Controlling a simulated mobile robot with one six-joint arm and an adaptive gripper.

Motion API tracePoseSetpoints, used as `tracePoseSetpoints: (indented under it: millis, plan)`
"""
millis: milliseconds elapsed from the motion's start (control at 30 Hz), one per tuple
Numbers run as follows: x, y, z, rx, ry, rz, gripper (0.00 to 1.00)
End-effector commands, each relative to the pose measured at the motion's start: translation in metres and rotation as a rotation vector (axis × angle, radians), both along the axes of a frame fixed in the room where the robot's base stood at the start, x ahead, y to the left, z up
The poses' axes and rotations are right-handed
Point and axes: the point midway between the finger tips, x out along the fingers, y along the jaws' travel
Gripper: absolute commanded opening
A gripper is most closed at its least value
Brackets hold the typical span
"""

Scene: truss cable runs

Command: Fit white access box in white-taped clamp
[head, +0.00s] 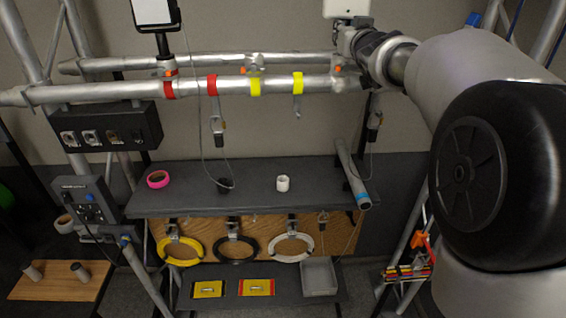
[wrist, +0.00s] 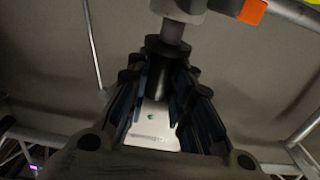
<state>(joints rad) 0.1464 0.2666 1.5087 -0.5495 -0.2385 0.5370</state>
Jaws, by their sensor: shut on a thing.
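The white access box (head: 346,8) is at the top edge of the head view, partly cut off, above the end of my arm. My gripper (head: 350,38) is just below it. In the wrist view my gripper (wrist: 160,80) is shut around a dark upright stem, with a grey part above it. A pale block (wrist: 180,6) is at the top edge there. An orange clamp handle (wrist: 252,12) is close beside it. In the head view a clamp with an orange part (head: 338,70) sits on the truss tube below my gripper. White tape cannot be made out clearly there.
The truss tube (head: 130,92) carries red-taped and yellow-taped clamps left of my arm. Below are a dark shelf (head: 250,192), a white tape roll (head: 283,183) and hanging cable coils (head: 180,250).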

Motion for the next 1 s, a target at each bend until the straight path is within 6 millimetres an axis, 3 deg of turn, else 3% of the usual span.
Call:
tracePoseSetpoints:
  millis: [1000]
  plan:
    - [0.000, 0.000, -0.019, -0.001, -0.004, 0.001, 0.00]
